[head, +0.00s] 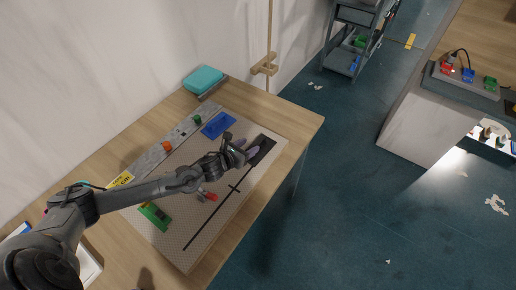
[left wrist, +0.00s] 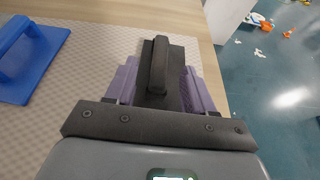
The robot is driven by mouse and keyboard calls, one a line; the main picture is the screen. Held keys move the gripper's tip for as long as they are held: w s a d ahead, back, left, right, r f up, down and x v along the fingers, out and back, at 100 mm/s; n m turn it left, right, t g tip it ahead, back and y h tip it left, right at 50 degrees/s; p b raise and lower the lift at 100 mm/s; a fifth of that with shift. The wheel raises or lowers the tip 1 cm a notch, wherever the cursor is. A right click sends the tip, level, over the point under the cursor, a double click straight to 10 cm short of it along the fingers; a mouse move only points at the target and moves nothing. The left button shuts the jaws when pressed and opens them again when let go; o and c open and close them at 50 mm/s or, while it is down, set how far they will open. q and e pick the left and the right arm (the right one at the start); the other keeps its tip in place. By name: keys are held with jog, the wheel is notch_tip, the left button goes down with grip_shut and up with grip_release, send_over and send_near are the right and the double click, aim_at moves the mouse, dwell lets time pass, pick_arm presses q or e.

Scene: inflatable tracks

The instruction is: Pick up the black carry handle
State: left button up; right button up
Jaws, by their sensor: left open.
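The black carry handle is a raised bar on a flat black plate. In the left wrist view the bar (left wrist: 160,62) stands up from the plate, pointing away from me. In the head view its plate (head: 264,146) lies near the right edge of the perforated mat (head: 178,235), partly hidden by my gripper. My left gripper (head: 247,153) is over the plate. In the left wrist view its purple fingers (left wrist: 160,76) are open, one on each side of the bar, with gaps between. I cannot tell how low the fingertips are. My right gripper is out of view.
A blue handled block (head: 218,125) lies left of the plate. A green piece (head: 154,215), a red piece (head: 211,196) and a thin black rod (head: 215,218) lie nearer. A grey strip (head: 150,160) and a teal box (head: 203,79) are farther back. The table's right edge is close.

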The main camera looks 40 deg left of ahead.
aim_at(255, 143)
pick_arm(q)
jog(key=shift+f+x, duration=0.2)
jog(key=shift+x, duration=2.6)
jog(key=shift+s, duration=0.1)
jog(key=shift+c, duration=0.3)
grip_shut()
